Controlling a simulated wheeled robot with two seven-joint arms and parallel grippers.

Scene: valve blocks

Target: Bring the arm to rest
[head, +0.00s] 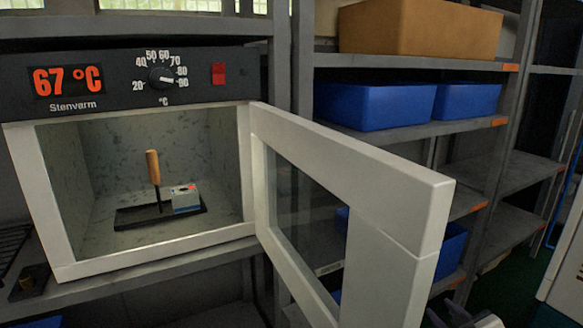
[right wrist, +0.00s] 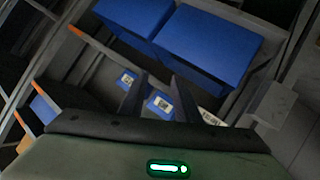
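The oven (head: 130,80) stands at the left in the head view, its display reading 67 °C. Its windowed door (head: 375,190) is swung open toward the right. Inside on the oven floor is a black tray (head: 135,217) with an upright wooden handle (head: 153,167). A small grey and white block (head: 186,198) with a red mark sits on the tray. My right gripper is well outside the oven, partly cut off at the bottom edge of the head view. In the right wrist view its two dark fingers (right wrist: 159,84) stand apart with nothing between them. My left gripper is not in view.
Shelves to the right of the oven hold blue bins (head: 375,105) and a tan box (head: 420,28). The open door stands out in front of the shelves. Blue bins (right wrist: 210,45) also show beyond my right fingers in the right wrist view.

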